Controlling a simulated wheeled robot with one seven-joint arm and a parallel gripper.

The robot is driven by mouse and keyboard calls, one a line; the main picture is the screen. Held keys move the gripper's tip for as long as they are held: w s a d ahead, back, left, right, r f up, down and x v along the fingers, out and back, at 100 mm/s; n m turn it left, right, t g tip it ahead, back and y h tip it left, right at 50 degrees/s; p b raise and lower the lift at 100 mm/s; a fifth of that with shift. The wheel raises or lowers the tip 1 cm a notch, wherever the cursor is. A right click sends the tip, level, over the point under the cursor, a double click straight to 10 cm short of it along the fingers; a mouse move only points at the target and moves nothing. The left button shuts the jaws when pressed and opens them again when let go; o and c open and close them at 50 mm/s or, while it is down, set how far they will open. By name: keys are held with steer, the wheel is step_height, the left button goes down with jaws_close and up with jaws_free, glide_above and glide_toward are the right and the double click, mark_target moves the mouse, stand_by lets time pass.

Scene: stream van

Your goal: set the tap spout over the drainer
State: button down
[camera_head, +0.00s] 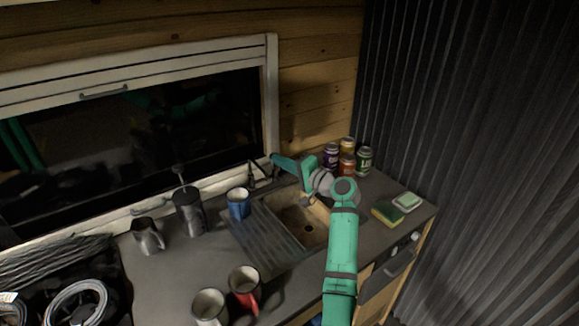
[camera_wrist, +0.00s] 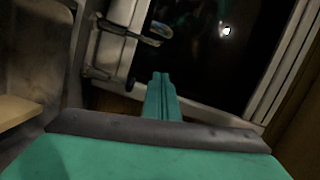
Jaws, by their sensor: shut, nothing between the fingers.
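The sink basin (camera_head: 313,230) is set in the worktop, with the grooved drainer (camera_head: 262,240) to its left. A small dark upright fitting (camera_head: 252,177), which looks like the tap, stands behind them near the window. Its spout is too small and dark for me to tell its direction. My gripper (camera_head: 274,158) is shut and empty, just right of this fitting and above the back of the sink. In the wrist view my shut fingers (camera_wrist: 161,78) point towards the window frame. A metal fitting (camera_wrist: 130,35) shows beyond them on the left; I cannot tell whether it is the tap.
A blue mug (camera_head: 238,204) stands at the drainer's back left edge. A dark canister (camera_head: 188,212) and a metal jug (camera_head: 147,236) stand farther left. Red (camera_head: 244,287) and grey (camera_head: 210,306) mugs are in front.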

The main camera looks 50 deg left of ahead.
steer(key=shift+s+a+f, duration=0.15)
steer(key=shift+s+f, duration=0.05)
steer(key=shift+s, duration=0.8)
steer(key=shift+s+a+f, duration=0.1)
steer(key=shift+s+f, duration=0.1)
steer(key=shift+s, duration=0.75)
